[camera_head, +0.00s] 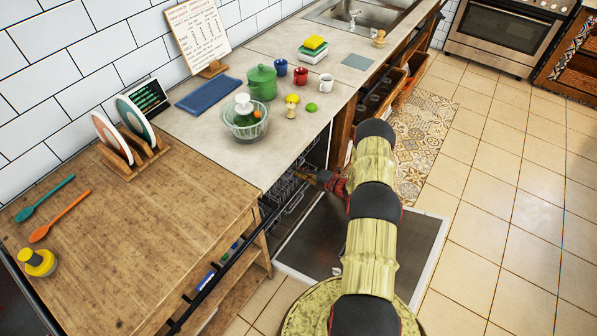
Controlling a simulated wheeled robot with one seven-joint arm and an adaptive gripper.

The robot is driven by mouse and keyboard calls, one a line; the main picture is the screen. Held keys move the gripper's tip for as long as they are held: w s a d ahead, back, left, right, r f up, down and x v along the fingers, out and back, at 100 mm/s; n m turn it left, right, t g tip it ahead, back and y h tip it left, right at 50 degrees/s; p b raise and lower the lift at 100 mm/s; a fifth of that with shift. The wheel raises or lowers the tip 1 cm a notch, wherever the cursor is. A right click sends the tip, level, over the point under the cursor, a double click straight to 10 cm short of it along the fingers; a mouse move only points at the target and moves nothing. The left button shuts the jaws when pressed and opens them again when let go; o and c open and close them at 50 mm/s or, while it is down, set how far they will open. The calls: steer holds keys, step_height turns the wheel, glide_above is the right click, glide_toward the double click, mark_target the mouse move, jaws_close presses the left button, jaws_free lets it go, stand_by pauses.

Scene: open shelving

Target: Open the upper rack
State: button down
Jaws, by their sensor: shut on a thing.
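The dishwasher under the counter is open, and its dark door (310,240) is folded down flat near the floor. The upper rack (286,192) is a wire rack that shows at the dishwasher opening, just below the counter edge. My gripper (316,178) is at the rack's front edge, small in view, and shut on the upper rack. My arm comes from the lower right and hides part of the door and the right side of the opening. How far the rack stands out is hard to tell. The lower rack cannot be made out.
A wooden table (90,250) stands left of the dishwasher. The counter holds a green pot (262,82), a glass bowl (245,118) and several cups. Open drawers (385,85) stick out beyond my arm. The tiled floor (510,210) to the right is clear.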

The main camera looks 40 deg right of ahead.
steer(key=shift+s, duration=0.1)
steer(key=f+v, duration=0.3)
steer(key=v, duration=1.5)
steer(key=s+d+f+v, duration=0.1)
steer(key=f+v, duration=0.3)
steer(key=v, duration=1.4)
steer(key=shift+f+b, duration=0.2)
steer(key=shift+b, duration=0.1)
steer(key=c, duration=2.1)
jaws_free()
steer(key=shift+o, duration=0.6)
steer(key=shift+a, duration=0.1)
steer(key=v, duration=1.2)
